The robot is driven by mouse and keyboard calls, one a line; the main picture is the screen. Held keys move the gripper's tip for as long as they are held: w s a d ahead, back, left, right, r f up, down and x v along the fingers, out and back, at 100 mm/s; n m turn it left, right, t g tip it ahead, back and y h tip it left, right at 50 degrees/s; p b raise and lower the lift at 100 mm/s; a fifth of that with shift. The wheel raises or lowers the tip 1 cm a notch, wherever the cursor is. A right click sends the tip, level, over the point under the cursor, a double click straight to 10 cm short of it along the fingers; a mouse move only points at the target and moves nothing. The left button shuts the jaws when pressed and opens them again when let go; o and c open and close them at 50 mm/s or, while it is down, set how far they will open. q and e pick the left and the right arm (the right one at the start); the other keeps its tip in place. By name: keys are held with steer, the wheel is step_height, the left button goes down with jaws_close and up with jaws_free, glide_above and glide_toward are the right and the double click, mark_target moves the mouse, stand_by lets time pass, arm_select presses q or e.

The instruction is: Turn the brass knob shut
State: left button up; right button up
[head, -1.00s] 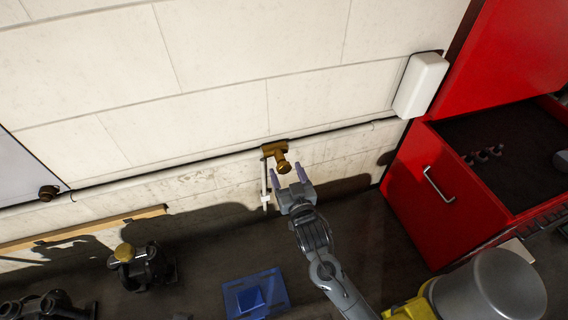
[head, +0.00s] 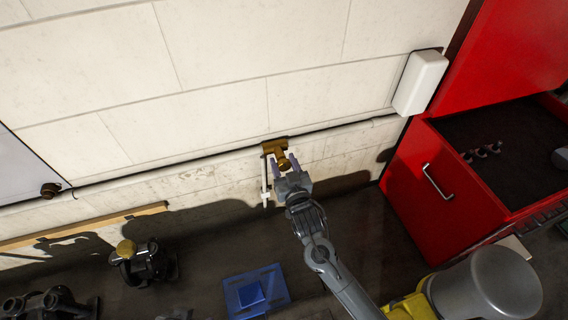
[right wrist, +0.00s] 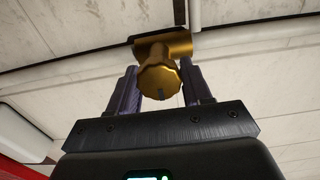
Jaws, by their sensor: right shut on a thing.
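The brass knob (head: 284,163) sits on a brass valve body (head: 274,147) on the wall pipe. In the right wrist view the round, fluted knob (right wrist: 160,82) sits between the two fingers, with a dark mark near its lower right rim. My right gripper (head: 286,162) reaches up to the knob with one finger on each side and is shut on it. In the right wrist view the gripper (right wrist: 160,90) shows both purple-grey fingers flanking the knob. My left gripper is not in view.
A white pipe (head: 225,165) runs along the wall. A white box (head: 420,84) and a red cabinet (head: 440,200) with an open drawer stand at right.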

steer(key=shift+m, duration=0.4)
steer(key=shift+m+b, duration=0.35)
steer(key=shift+m, duration=0.25)
steer(key=m, duration=0.2)
steer(key=shift+m+b, duration=0.35)
steer(key=shift+m, duration=0.05)
steer(key=shift+d+m, duration=0.1)
steer(key=shift+m, duration=1.1)
steer(key=o, duration=0.9)
steer(key=shift+o, duration=0.2)
steer(key=shift+s, duration=0.1)
